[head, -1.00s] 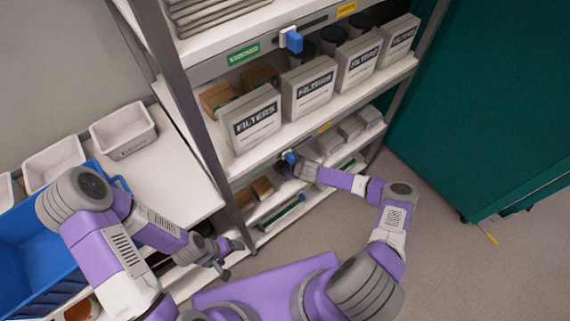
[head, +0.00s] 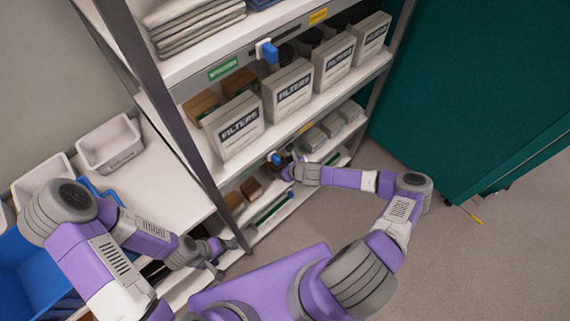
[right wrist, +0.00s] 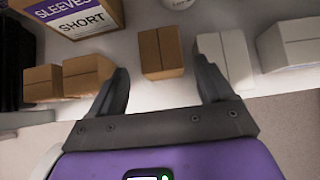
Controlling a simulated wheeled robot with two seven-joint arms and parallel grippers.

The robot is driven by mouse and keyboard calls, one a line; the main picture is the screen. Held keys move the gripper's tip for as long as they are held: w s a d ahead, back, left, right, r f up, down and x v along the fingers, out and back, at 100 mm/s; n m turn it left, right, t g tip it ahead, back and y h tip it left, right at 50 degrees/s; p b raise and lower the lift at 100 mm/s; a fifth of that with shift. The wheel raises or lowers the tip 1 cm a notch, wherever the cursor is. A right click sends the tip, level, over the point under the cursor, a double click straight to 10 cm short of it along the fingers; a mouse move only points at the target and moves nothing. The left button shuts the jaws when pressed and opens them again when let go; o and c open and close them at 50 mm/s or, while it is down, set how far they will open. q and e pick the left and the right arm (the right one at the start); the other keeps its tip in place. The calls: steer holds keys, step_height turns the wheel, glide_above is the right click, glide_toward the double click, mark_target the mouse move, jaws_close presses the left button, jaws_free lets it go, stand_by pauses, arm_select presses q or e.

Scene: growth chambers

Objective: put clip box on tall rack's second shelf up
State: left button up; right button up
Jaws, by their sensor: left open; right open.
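The tall rack (head: 182,122) stands ahead with several white shelves. My right gripper (head: 292,160) is open and reaches to the lower shelf below the filter boxes. In the right wrist view its fingers (right wrist: 162,90) point at a small plain brown box (right wrist: 161,52), which sits beyond the fingertips, roughly between them and apart from them. No label shows on this box, so I cannot tell whether it is the clip box. Other small brown boxes (right wrist: 88,75) stand to its left. My left gripper (head: 224,257) is open and empty, low beside the rack's left post.
White filter boxes (head: 234,124) line the shelf above. Small white boxes (right wrist: 226,58) stand right of the brown box, and a SLEEVES SHORT box (right wrist: 75,15) is behind left. A blue crate (head: 28,262) and white bins (head: 109,143) are left. A green cabinet (head: 470,85) stands right.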

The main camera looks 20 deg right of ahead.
steer(key=s+a+r+n+g+y, duration=0.1)
steer(key=s+a+n+g+y, duration=0.25)
steer(key=s+a+n, duration=0.95)
steer(key=s+d+r+n+g+h, duration=0.2)
steer(key=s+n+g, duration=0.2)
steer(key=s+n, duration=0.6)
steer(key=shift+s+r+n, duration=0.25)
steer(key=shift+r+n, duration=0.1)
steer(key=shift+n, duration=2.85)
steer(key=shift+c, duration=0.3)
